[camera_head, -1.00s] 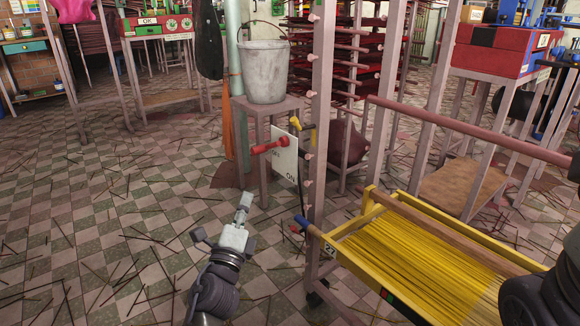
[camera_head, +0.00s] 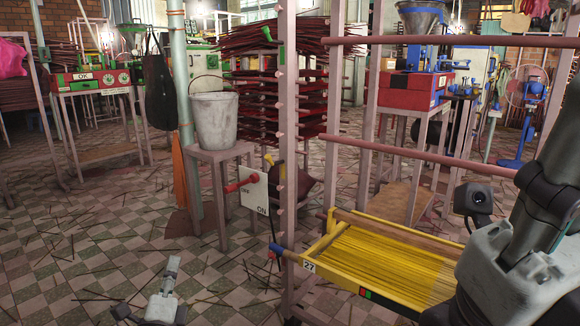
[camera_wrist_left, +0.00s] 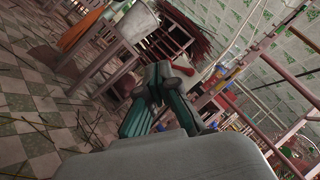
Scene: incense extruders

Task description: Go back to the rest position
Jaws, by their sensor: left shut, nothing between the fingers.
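My left gripper (camera_head: 172,266) shows at the bottom of the head view, pale grey, with its fingers shut and empty, pointing up the picture. It is over the tiled floor, left of the rack and apart from it. In the left wrist view its dark and green fingers (camera_wrist_left: 155,88) are together with nothing between them. Part of my right arm (camera_head: 545,195) shows at the right edge of the head view, in front of the yellow tray's right end. Its fingers do not show.
A pink rack (camera_head: 288,165) holds a yellow tray (camera_head: 335,278) of yellow sticks. A white ON sign (camera_head: 254,190) with a red handle (camera_head: 240,184) is beside its post. A grey bucket (camera_head: 214,120) stands on a stool (camera_head: 222,153). The floor at left has scattered sticks.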

